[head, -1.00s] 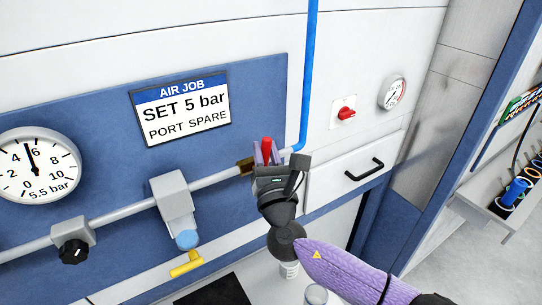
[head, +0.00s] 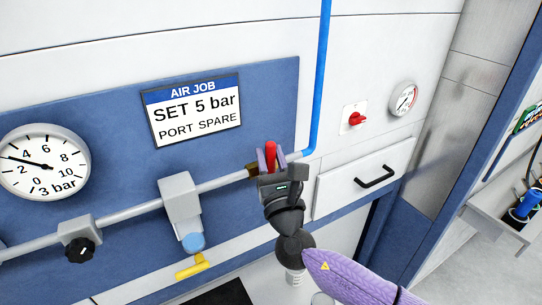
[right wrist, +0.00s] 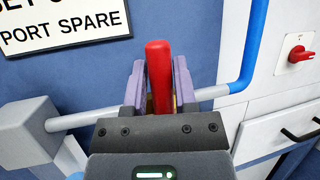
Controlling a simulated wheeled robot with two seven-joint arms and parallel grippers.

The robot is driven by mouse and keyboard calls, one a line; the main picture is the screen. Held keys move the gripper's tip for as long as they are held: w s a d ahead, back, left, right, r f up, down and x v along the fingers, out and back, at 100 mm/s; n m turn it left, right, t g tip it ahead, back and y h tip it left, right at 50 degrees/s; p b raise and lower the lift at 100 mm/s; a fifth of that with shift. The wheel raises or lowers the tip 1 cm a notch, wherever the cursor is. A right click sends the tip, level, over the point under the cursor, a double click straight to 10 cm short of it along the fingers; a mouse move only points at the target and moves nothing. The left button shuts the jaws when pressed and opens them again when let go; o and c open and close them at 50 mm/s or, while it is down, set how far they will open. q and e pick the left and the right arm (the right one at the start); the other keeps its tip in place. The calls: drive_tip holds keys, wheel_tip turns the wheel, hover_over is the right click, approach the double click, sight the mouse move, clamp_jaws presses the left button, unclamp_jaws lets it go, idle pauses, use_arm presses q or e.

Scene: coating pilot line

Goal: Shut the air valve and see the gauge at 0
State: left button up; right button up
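The air valve's red handle (head: 271,154) stands upright across the grey pipe, beside a brass fitting. My right gripper (head: 272,160) is at the valve, with one purple finger on each side of the handle. In the right wrist view the red handle (right wrist: 159,75) rises between the fingers (right wrist: 160,85), which look open with narrow gaps beside it. The handle's base is partly hidden by my gripper. The large round gauge (head: 44,161) at left has its needle left of upright, and its readout says 3 bar. My left gripper is not in view.
A sign (head: 193,110) reads "SET 5 bar, PORT SPARE". A red switch (head: 356,119) and a drawer (head: 365,178) are at right.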

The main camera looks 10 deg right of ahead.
drive_tip(key=o, duration=0.3)
drive_tip(key=b+v, duration=0.1)
drive_tip(key=v, duration=0.9)
drive_tip(key=shift+r+b, duration=0.15)
drive_tip(key=shift+b, duration=0.25)
